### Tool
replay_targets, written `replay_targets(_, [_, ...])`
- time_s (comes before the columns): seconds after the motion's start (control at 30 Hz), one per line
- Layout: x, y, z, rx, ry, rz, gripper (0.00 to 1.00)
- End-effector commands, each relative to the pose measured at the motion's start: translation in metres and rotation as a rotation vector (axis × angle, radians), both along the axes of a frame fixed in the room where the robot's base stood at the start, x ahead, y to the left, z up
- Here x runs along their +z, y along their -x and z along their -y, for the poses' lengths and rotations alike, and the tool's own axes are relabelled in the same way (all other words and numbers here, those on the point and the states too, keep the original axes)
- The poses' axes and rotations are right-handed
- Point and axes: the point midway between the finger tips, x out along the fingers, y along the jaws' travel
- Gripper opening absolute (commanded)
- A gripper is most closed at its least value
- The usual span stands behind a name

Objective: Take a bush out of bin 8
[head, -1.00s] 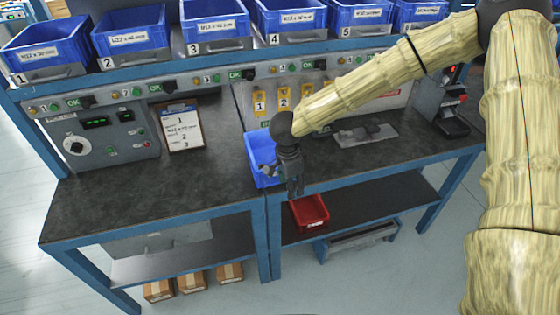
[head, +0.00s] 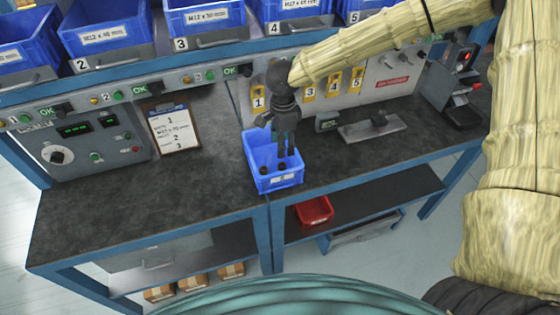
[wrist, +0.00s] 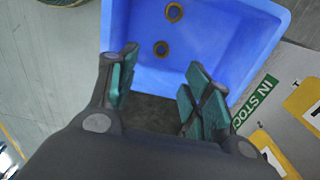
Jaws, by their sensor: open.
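A small blue bin (head: 262,186) stands on the dark bench near its front edge. The label on its front is too small to read. In the wrist view the bin (wrist: 262,22) holds two ring-shaped bushes, one (wrist: 174,12) farther up and one (wrist: 161,48) closer to my fingers. My gripper (head: 284,150) points down over the bin in the head view, with its fingertips close to the bushes in the picture. The wrist view shows my gripper (wrist: 162,80) with its fingers apart and nothing between them. How far the tips are above the bin floor is unclear.
Several larger blue bins (head: 204,18) stand on the rack behind. A clipboard (head: 173,128) and a control box (head: 80,140) are to the left. A grey plate (head: 372,130) lies to the right. A red bin (head: 314,212) sits on the lower shelf.

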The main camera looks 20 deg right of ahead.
Motion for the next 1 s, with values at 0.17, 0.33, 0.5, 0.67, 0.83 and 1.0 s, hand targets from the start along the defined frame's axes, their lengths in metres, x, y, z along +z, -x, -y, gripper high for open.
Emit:
replay_targets(0.17, [-0.023,-0.002,-0.009,0.015,0.001,-0.004,0.49])
replay_targets(0.33, [-0.044,-0.003,-0.010,0.018,0.002,-0.002,0.49])
replay_targets(0.5, [-0.053,-0.003,-0.008,0.016,0.001,-0.002,0.49])
replay_targets(0.67, [-0.069,-0.005,-0.003,0.015,0.001,-0.003,0.49])
replay_targets(0.83, [-0.089,-0.005,0.000,0.013,0.002,-0.003,0.49])
replay_targets(1.0, [-0.099,-0.006,0.000,0.012,0.001,0.000,0.49])
